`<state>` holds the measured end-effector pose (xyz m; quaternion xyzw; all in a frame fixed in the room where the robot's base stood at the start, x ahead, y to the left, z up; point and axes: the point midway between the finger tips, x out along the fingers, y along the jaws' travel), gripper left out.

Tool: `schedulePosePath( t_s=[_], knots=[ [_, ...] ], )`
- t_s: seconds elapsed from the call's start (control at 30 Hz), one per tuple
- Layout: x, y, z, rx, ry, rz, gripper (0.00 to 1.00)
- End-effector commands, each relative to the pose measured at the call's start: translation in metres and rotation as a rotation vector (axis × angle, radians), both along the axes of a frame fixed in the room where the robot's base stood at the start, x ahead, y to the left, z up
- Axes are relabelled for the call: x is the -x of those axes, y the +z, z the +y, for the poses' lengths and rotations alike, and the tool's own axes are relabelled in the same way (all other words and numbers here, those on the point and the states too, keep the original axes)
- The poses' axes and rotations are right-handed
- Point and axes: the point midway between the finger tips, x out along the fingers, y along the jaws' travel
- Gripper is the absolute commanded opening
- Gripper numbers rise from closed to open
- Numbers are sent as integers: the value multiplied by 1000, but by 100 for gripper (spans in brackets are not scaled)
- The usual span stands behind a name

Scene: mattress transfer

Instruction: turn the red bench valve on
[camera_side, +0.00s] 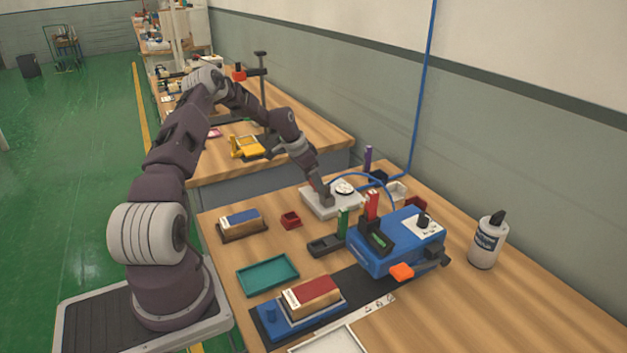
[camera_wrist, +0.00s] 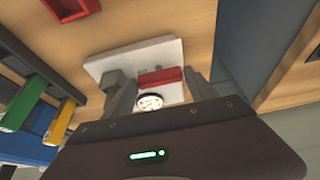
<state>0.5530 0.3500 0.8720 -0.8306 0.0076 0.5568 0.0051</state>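The red valve handle (camera_wrist: 160,77) is a short bar on a pale block (camera_wrist: 168,52) with a round white dial (camera_wrist: 149,102) beside it. In the side view the pale block (camera_side: 347,203) sits on the bench, with the dial (camera_side: 344,187) on top; my gripper hides the handle there. My gripper (camera_wrist: 163,82) reaches down over the block with its two fingers apart, one at each end of the handle. It also shows in the side view (camera_side: 327,199). I cannot tell whether the fingers touch the handle.
A blue machine (camera_side: 375,258) with red and green uprights stands close in front of the block. A small red bin (camera_side: 291,220) and a blue-topped block (camera_side: 242,221) lie to the left. A blue hose (camera_side: 378,178) curves behind. A white bottle (camera_side: 487,243) stands at right.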

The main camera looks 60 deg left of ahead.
Motion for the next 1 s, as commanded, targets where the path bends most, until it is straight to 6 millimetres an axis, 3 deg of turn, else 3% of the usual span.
schedulePosePath(
  t_s=[0.07, 0.33, 0.7, 1.0],
  knots=[
    [0, 0, 0, 0, 1, 0, 83],
    [0, 2, 0, 0, 2, -2, 84],
    [24, 60, 1, -1, 3, -1, 84],
    [27, 66, 0, 1, 2, -1, 84]
  ],
)
